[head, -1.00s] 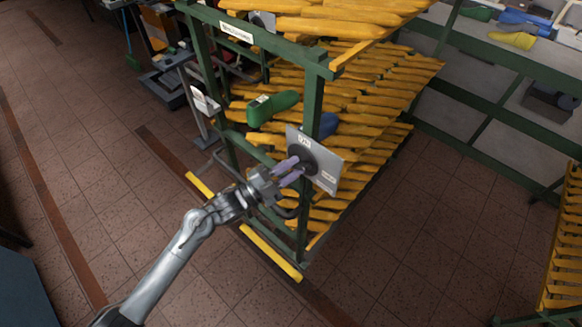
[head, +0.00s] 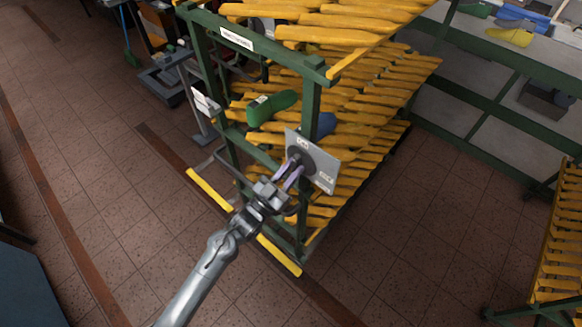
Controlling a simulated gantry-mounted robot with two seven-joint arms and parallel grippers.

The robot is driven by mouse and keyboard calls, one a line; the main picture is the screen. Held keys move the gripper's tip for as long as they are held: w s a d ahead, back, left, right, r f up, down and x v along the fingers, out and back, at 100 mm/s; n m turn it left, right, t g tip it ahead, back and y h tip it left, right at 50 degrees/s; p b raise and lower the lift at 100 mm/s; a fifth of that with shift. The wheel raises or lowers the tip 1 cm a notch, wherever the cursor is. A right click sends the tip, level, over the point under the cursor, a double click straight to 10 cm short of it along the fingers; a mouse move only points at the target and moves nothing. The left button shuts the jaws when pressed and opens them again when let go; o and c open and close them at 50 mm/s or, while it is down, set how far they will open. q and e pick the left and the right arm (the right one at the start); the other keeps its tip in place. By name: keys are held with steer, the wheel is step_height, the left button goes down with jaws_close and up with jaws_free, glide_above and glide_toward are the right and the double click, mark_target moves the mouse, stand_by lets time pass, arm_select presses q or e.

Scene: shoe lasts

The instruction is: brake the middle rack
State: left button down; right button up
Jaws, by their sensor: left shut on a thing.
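The middle rack (head: 312,106) is a dark green frame with yellow slatted shelves, standing on the tiled floor. A grey plate (head: 324,172) with small labels is on its near upright post and carries a dark round knob (head: 300,157). My left gripper (head: 293,173) has its purple fingers at this knob and is shut on it. The fingers partly cover the knob. My right gripper is not in view.
A green shoe last (head: 270,107) and a blue one (head: 326,125) lie on the rack's shelf. Another yellow-slatted rack (head: 562,240) stands at the right.

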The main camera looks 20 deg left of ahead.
arm_select(q)
steer(key=shift+f+n+y, duration=0.15)
steer(key=shift+n+y, duration=0.25)
steer(key=shift+n, duration=0.4)
steer(key=c, duration=1.3)
jaws_free()
steer(key=shift+o, duration=1.4)
steer(key=shift+w, duration=0.1)
steer(key=b+v, duration=0.1)
steer(key=v, duration=0.9)
steer(key=shift+s+f, duration=0.15)
steer(key=shift+s, duration=0.25)
steer(key=shift+a, duration=0.1)
